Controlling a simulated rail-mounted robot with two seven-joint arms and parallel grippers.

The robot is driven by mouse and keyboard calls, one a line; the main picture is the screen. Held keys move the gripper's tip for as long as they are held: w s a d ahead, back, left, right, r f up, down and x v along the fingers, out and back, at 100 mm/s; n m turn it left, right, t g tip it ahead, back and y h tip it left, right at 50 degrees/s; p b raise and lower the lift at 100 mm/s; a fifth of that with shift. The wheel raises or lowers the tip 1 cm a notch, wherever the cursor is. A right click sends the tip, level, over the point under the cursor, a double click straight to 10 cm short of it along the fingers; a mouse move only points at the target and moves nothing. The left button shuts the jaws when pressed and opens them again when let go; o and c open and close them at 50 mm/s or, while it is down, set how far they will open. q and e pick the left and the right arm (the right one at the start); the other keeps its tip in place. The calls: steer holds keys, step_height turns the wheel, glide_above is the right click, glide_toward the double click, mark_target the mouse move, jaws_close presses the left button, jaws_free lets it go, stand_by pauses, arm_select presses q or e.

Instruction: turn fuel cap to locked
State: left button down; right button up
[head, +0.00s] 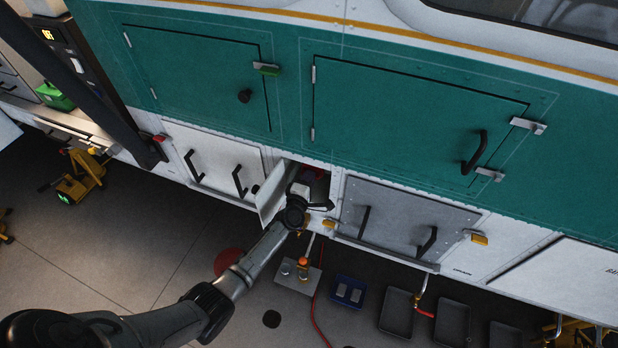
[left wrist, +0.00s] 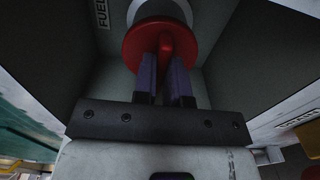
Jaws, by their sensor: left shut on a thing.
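The red fuel cap (left wrist: 133,44) sits in a grey recess beside a "FUEL" label (left wrist: 102,13) in the left wrist view. My left gripper (left wrist: 166,72) reaches into the recess with its two fingers shut on the raised red grip of the cap. In the head view the cap (head: 314,173) is a small patch of red in the open bay, mostly hidden by my left gripper (head: 308,186). The small white fuel door (head: 272,192) stands open to the left of the gripper. Any lock marking on the cap cannot be made out. My right gripper is not in view.
The green helicopter side (head: 400,120) has closed hatches with handles (head: 474,152) and latches around the bay. A grey panel (head: 400,215) lies right of it. Below stand a blue tray (head: 347,292), dark trays (head: 396,312) and a red hose (head: 316,310) on the floor.

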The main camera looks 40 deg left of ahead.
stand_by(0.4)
arm_select(q)
steer(key=c, duration=1.2)
jaws_free()
steer(key=shift+s, duration=0.1)
steer(key=shift+s+d, duration=0.15)
steer(key=shift+s, duration=0.15)
steer(key=shift+p+v, duration=0.4)
steer(key=shift+v, duration=6.1)
